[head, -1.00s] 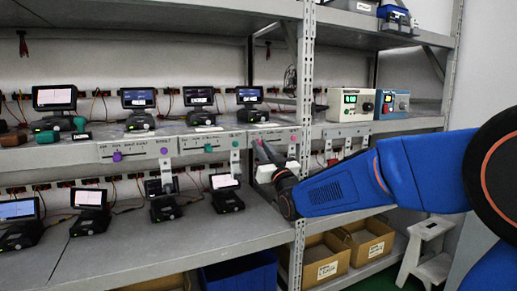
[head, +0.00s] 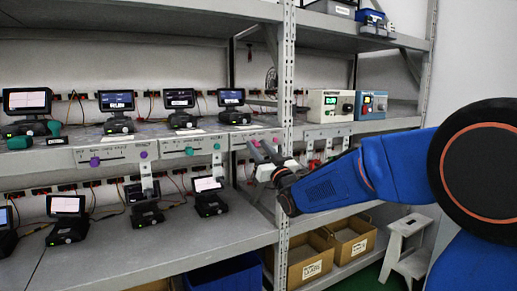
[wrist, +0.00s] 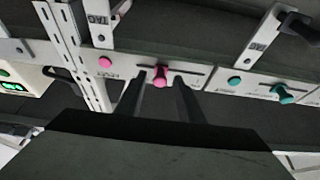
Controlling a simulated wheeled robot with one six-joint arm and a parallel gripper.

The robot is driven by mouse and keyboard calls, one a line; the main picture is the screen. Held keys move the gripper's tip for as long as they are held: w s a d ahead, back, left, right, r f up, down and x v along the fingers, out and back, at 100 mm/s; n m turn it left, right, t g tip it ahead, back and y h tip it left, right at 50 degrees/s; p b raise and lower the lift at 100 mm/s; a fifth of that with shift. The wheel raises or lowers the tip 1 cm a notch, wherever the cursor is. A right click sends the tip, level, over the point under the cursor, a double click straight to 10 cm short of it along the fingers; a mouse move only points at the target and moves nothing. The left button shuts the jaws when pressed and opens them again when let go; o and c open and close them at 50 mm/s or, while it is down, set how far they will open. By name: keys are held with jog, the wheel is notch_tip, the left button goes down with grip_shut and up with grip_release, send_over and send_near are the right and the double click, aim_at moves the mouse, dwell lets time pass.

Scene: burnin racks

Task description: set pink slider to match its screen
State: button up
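The pink slider (wrist: 161,75) is a knob on a slotted white panel (wrist: 205,71) at the shelf edge. In the wrist view it sits near the left end of its slot. My gripper (wrist: 159,78) is open, with one finger on each side of the pink knob; I cannot tell whether they touch it. In the head view my gripper (head: 264,150) is at the third panel from the left, partly hiding it. A lit screen (head: 231,97) stands on the shelf above; its reading is too small to make out, and I cannot tell whether it belongs to the pink slider.
A round pink marker (wrist: 105,62) is on the same panel. A teal slider (wrist: 283,94) is on the adjoining panel. A perforated rack post (head: 286,120) stands close to my gripper. Lower-shelf screens (head: 207,184) and cardboard boxes (head: 310,258) are below.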

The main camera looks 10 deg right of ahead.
jog(key=v, duration=1.7)
jog(key=shift+s, duration=0.2)
jog(key=shift+d+f, duration=0.15)
jog(key=s+d+f+m+g+h, duration=0.3)
jog(key=s+d+f+g+h, duration=0.3)
jog(key=s+f+g, duration=0.75)
jog(key=s+f, duration=0.2)
jog(key=s, duration=0.5)
jog(key=s+f+g, duration=0.3)
jog(key=s+f, duration=0.2)
jog(key=s, duration=0.5)
jog(key=shift+f, duration=0.3)
dwell(0.9)
